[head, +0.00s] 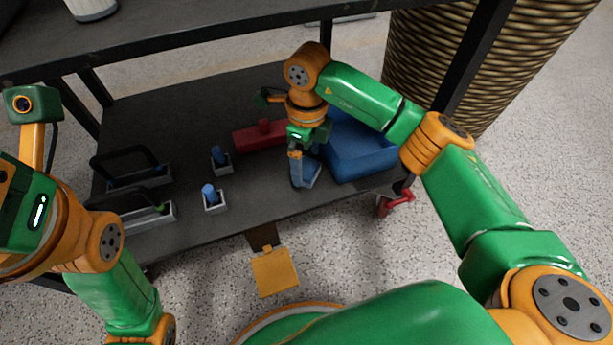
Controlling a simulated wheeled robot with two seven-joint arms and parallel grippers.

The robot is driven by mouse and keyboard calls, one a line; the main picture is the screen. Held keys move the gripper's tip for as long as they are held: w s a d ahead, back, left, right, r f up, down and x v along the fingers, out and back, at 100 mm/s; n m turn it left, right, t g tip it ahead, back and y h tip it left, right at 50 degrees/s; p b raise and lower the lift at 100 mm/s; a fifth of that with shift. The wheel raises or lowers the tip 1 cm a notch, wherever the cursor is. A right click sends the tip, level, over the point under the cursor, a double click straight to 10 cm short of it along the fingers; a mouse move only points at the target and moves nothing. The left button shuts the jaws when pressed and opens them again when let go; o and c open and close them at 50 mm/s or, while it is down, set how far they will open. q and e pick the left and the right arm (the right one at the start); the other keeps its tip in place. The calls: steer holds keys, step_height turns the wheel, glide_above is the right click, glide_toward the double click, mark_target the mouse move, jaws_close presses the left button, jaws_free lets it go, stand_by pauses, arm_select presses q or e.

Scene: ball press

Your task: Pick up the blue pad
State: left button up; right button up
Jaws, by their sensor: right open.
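The blue pad (362,153) looks like a thick blue block at the right end of the dark shelf. My right arm reaches over it and hides part of its upper left side. My right gripper (305,175) points down just left of the pad's front left side. Its jaws are open, and its tips are low over the shelf. I cannot tell whether a finger touches the pad. My left arm (65,235) is at the left edge, and its gripper does not show.
A red block with a knob (264,136) lies left of my right gripper. Small grey holders with blue pegs (209,193) and grey trays with black handles (153,216) stand farther left. A dark upper shelf (200,40) and a post (465,75) bound the space.

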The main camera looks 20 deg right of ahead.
steer(key=shift+f, duration=0.95)
steer(key=shift+r, duration=0.1)
steer(key=shift+c, duration=0.2)
